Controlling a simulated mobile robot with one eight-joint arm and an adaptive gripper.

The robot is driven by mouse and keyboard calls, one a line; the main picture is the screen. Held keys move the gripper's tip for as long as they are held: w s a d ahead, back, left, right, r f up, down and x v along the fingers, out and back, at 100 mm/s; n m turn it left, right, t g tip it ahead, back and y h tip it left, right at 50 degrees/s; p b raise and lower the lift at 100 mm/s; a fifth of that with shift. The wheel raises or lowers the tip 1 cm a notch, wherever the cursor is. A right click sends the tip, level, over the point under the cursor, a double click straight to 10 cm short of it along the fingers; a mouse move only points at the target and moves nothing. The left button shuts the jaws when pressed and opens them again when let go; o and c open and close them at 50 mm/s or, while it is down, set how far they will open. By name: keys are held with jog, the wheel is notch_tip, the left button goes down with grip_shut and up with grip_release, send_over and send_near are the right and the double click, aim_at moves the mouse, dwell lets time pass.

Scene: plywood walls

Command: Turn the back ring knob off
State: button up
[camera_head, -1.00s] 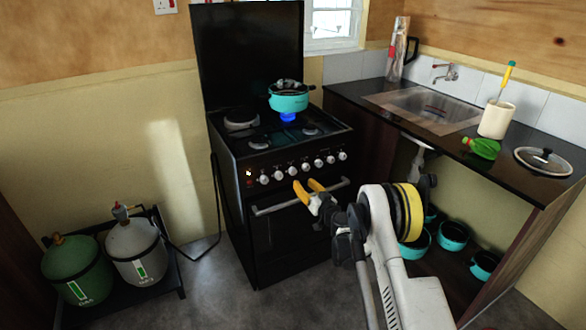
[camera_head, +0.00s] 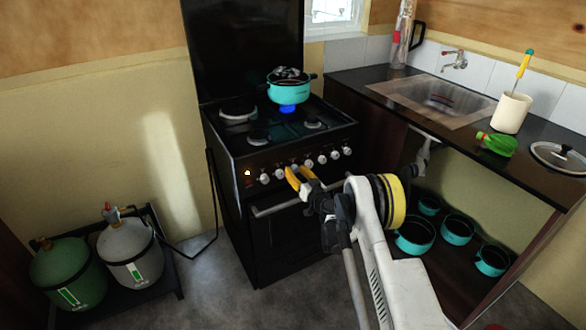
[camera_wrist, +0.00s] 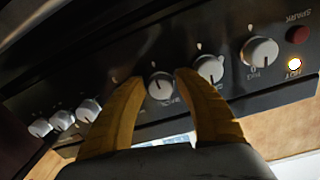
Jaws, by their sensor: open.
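The black stove (camera_head: 285,225) has a row of white knobs along its front panel. A teal pot (camera_head: 289,91) stands on a back burner with a blue flame (camera_head: 288,108) under it. My gripper (camera_head: 298,174) is at the panel, its yellow fingers open. In the wrist view the open fingers (camera_wrist: 158,78) straddle one white knob (camera_wrist: 160,86), with fingertips around its sides; contact cannot be told. More knobs (camera_wrist: 209,68) show to either side, and the left finger may hide one. The panel appears upside down there, and I cannot read which knob is the back ring's.
The oven handle (camera_head: 300,199) runs just below my gripper. A lit orange light (camera_head: 248,172) is at the panel's left end. Gas cylinders (camera_head: 131,252) stand at left. The sink counter (camera_head: 430,122) is at right, with teal pots (camera_head: 414,236) below.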

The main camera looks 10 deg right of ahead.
jog(key=shift+s+r, duration=0.1)
jog(key=shift+s, duration=0.05)
grip_shut()
